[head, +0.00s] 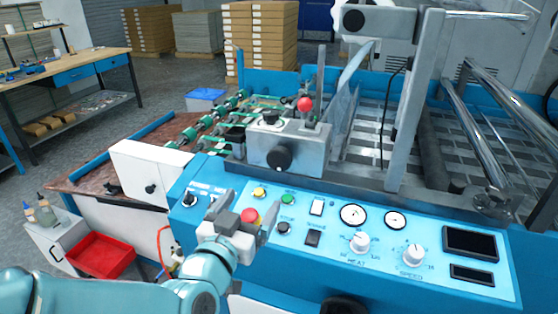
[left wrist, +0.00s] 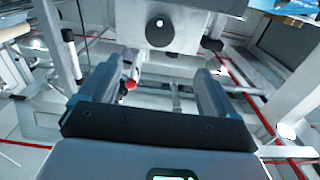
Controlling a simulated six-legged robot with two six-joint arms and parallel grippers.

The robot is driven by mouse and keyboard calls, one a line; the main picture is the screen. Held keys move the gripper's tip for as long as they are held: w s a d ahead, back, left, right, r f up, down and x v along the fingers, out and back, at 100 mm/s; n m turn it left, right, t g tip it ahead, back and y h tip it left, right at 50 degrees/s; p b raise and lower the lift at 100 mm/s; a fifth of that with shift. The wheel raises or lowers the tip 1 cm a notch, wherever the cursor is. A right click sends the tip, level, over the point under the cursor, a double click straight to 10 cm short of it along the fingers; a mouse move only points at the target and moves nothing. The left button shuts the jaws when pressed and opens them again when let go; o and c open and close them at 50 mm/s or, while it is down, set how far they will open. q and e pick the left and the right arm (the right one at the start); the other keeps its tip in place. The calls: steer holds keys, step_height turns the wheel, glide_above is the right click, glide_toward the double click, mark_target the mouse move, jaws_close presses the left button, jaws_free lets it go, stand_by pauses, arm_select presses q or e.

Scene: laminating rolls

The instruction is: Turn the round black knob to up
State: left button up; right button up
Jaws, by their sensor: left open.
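A large round black knob (head: 280,157) sits on the front of a grey metal block (head: 313,140) above the blue control panel. My left gripper (head: 245,208) is over the left part of the panel, below and left of the large knob. Its fingers are apart, with nothing held between them; they also frame an empty gap in the left wrist view (left wrist: 160,78). My right gripper is not in view.
The panel (head: 330,260) carries a red button (head: 250,215), smaller black knobs (head: 189,198), yellow and green buttons (head: 288,199), dials and white knobs (head: 361,242). A red-ball lever (head: 305,104) stands behind the block. A white box (head: 150,172) is at left.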

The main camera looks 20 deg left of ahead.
mark_target(278, 163)
arm_select(q)
steer(key=w+p, duration=0.1)
steer(key=w, duration=0.4)
steer(key=w+p, duration=0.1)
steer(key=w, duration=0.9)
steer(key=shift+d+f+p, duration=0.15)
steer(key=shift+d+p, duration=0.1)
steer(key=shift+p, duration=0.15)
steer(key=shift+w, duration=0.4)
steer(key=shift+c, duration=0.3)
steer(key=c, duration=1)
